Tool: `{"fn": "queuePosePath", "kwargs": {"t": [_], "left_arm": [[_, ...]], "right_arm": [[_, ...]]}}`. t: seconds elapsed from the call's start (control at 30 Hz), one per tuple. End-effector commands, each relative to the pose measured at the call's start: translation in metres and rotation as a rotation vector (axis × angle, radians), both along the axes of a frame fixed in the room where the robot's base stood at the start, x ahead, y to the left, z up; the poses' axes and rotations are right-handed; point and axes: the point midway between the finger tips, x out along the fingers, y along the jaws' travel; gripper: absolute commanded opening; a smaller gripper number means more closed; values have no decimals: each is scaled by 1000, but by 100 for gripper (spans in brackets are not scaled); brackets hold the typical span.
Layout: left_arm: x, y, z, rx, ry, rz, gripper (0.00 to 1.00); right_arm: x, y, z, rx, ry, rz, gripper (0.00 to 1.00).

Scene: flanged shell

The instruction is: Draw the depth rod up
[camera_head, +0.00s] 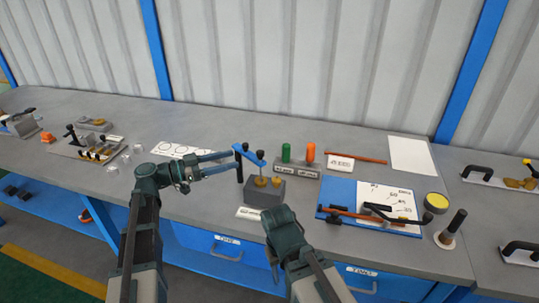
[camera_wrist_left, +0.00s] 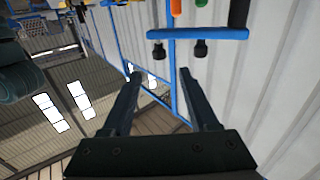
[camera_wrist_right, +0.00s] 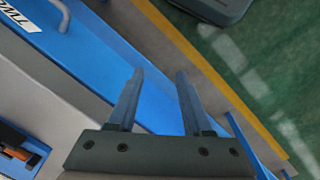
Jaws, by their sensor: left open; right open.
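A grey block fixture (camera_head: 265,192) with brass parts (camera_head: 268,180) stands on the bench. A blue crossbar (camera_head: 250,155) with black knobs sits above it, and a dark upright rod (camera_head: 239,166) hangs at its left end. I cannot tell for certain which part is the depth rod. My left gripper (camera_head: 234,161) is open, its fingertips at or just short of the dark rod. The left wrist view shows its fingers (camera_wrist_left: 160,74) apart and empty, with the blue crossbar (camera_wrist_left: 198,34) and two black knobs beyond them. My right gripper (camera_wrist_right: 160,74) is open and empty by the bench front.
Green (camera_head: 286,153) and orange (camera_head: 310,153) handles stand behind the fixture. A blue board with a paper sheet (camera_head: 385,197) lies to the right, near a yellow disc (camera_head: 437,202) and a black post (camera_head: 455,222). Small metal cups (camera_head: 125,158) stand left. Blue drawers (camera_head: 228,248) are below.

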Motion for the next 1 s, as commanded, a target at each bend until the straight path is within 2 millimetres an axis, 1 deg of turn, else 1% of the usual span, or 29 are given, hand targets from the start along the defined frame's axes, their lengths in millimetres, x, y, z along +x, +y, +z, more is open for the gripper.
{"fn": "queuePosePath", "kwargs": {"t": [0.13,0.4,0.6,0.8,1.0], "left_arm": [[6,-20,0,1,1,-5,60],[24,-73,0,1,3,-6,60],[35,-105,0,1,3,-4,60],[41,-123,0,1,3,-3,60],[42,-128,0,1,3,-2,60]], "right_arm": [[0,0,0,0,0,0,50],[0,0,0,0,0,0,50],[0,0,0,0,0,0,50],[0,0,0,0,0,0,50],[0,0,0,0,0,0,50]]}}
